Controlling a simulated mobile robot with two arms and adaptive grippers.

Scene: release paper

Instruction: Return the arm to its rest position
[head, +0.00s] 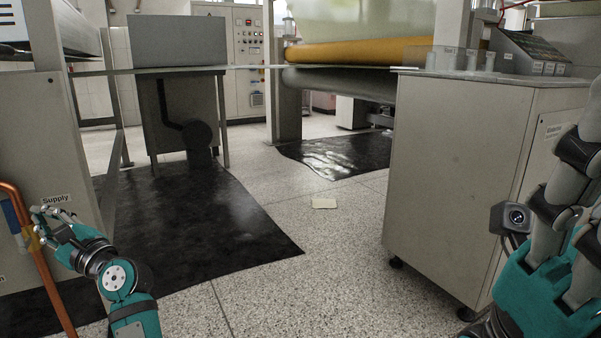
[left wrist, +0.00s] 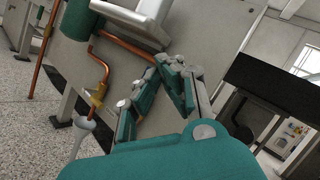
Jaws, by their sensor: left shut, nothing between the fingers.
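My left gripper (head: 50,218) is at the lower left in the head view, in front of the grey cabinet marked Supply and close to a copper pipe. It is shut with nothing in it. In the left wrist view its teal and grey fingers (left wrist: 160,72) point away from the teal housing toward the cabinet side. I cannot tell from these views whether the fingers touch the pipe. Part of my right arm, teal and grey with a small camera, fills the right edge of the head view. The state of its gripper cannot be made out.
The copper pipe (head: 41,270) runs down at the far left beside the Supply cabinet (head: 75,120). A grey cabinet (head: 455,150) stands at the right. Black mats (head: 190,225) lie on the speckled floor. A small pale paper piece (head: 324,203) lies on open floor mid-view.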

